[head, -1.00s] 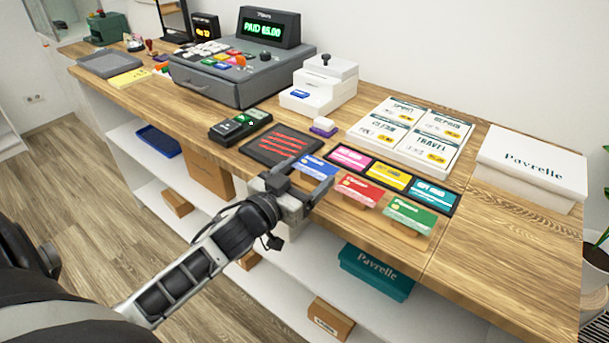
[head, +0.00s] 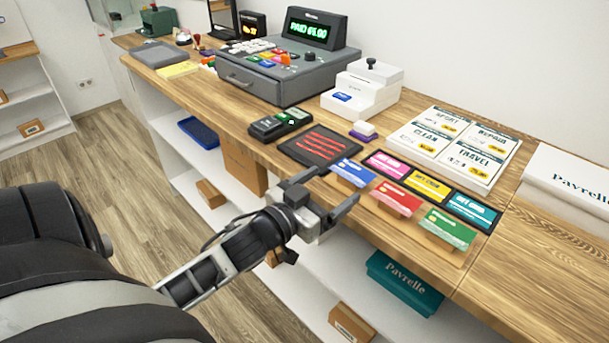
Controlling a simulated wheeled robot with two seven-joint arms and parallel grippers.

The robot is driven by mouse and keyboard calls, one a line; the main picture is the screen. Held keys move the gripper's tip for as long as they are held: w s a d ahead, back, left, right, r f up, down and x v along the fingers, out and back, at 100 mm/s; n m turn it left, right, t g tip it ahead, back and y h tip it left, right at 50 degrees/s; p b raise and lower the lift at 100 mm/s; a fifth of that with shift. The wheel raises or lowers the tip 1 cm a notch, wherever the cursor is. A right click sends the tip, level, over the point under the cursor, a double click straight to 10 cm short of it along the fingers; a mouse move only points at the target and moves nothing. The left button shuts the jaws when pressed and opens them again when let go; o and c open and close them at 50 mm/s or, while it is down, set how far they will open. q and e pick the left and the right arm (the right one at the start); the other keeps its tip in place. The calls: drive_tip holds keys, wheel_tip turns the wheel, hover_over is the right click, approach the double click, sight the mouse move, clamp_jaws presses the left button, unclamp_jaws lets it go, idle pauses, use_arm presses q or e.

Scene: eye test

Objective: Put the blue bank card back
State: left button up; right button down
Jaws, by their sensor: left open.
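The blue bank card (head: 353,173) is at the table's front edge, at the left end of a row with a red card (head: 397,198) and a green card (head: 447,228). It lies tilted, face up, and its support is hard to see. My left gripper (head: 333,186) is open and empty, just in front of and to the left of the blue card, with its fingers pointing toward the counter. A small gap shows between the fingers and the card. My right gripper is not in view.
Behind the row, a black holder (head: 411,200) has pink, yellow and teal cards. A dark mat with red stripes (head: 319,147) and a card terminal (head: 280,124) lie to the left. A cash register (head: 290,75) stands behind. Shelves with boxes are below the counter (head: 485,258).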

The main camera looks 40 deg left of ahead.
use_arm(q)
drive_tip(key=s, duration=0.7)
drive_tip(key=s+d+f+g, duration=0.3)
drive_tip(key=d+f+g, duration=0.1)
drive_tip(key=d+f, duration=0.3)
drive_tip(key=s+d+f+m+g+h, duration=0.1)
drive_tip(key=s+d+f+g, duration=0.2)
drive_tip(key=d+f, duration=0.4)
wheel_tip(320, 180, down, 5)
drive_tip(key=shift+s+d+m+g+b, duration=0.3)
drive_tip(key=shift+s+d+g, duration=0.1)
drive_tip(key=shift+s, duration=0.2)
